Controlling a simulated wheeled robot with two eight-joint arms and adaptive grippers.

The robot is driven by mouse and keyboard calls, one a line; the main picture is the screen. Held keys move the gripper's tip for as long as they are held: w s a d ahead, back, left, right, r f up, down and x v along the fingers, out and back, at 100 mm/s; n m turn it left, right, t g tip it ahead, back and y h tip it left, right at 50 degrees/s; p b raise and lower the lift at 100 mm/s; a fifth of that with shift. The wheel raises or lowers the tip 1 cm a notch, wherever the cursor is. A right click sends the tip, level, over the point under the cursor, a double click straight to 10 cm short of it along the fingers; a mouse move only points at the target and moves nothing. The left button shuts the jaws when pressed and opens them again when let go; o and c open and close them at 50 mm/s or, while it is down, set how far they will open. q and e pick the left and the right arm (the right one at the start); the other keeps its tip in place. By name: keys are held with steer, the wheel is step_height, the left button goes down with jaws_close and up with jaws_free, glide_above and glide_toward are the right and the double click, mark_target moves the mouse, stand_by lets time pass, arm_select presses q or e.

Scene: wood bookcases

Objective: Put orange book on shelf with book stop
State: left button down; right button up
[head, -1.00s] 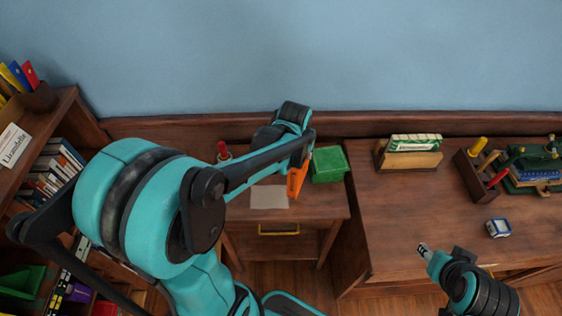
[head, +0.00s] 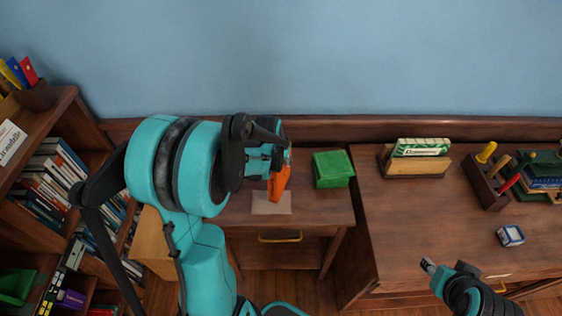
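The orange book (head: 279,182) is over the small side table (head: 318,211), above a pale sheet. My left gripper (head: 279,160) is at its top end, and the book hangs tilted below it. The fingers are mostly hidden by my arm, but the book appears held between them. The bookcase (head: 62,113) stands at the left with several rows of books. I cannot make out the book stop for certain. My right gripper (head: 428,266) is low at the front of the desk, away from the book, and its fingertips look close together.
A green box (head: 332,169) sits on the side table. The desk's middle is clear.

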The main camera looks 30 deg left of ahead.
arm_select(q)
steer(key=shift+r, duration=0.1)
steer(key=shift+f, duration=0.2)
steer(key=c, duration=1.2)
jaws_free()
steer(key=shift+r, duration=0.1)
